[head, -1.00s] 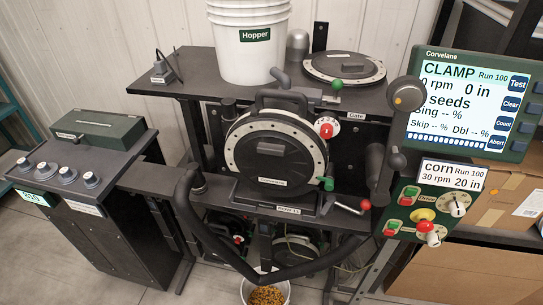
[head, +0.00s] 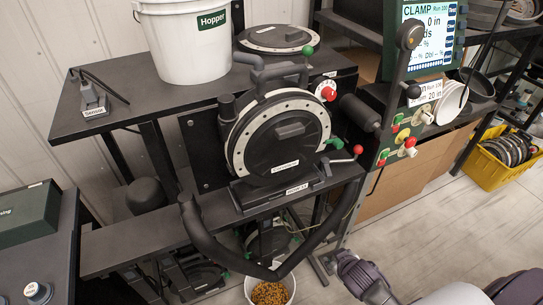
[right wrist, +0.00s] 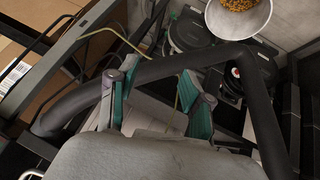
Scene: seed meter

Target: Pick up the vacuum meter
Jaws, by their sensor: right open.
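The vacuum meter is most likely the round black housing (head: 280,140) with a pale dotted ring and a top handle, upright in a stand on the bench in the head view. Similar round meters (right wrist: 190,32) show low under the bench in the right wrist view. My right gripper (right wrist: 158,72) is open, its teal fingers apart with nothing gripped. The thick black bent bar (right wrist: 170,66) crosses at its fingertips; I cannot tell whether they touch. In the head view my right arm comes in at the bottom, below the bench and right of the bar. My left gripper is not in view.
A white Hopper bucket (head: 185,45) and another round disc unit (head: 275,39) stand on the upper shelf. A bowl of corn (head: 270,291) is on the floor. A control panel (head: 430,40) and levers stand to the right. A yellow crate (head: 490,172) sits on open floor.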

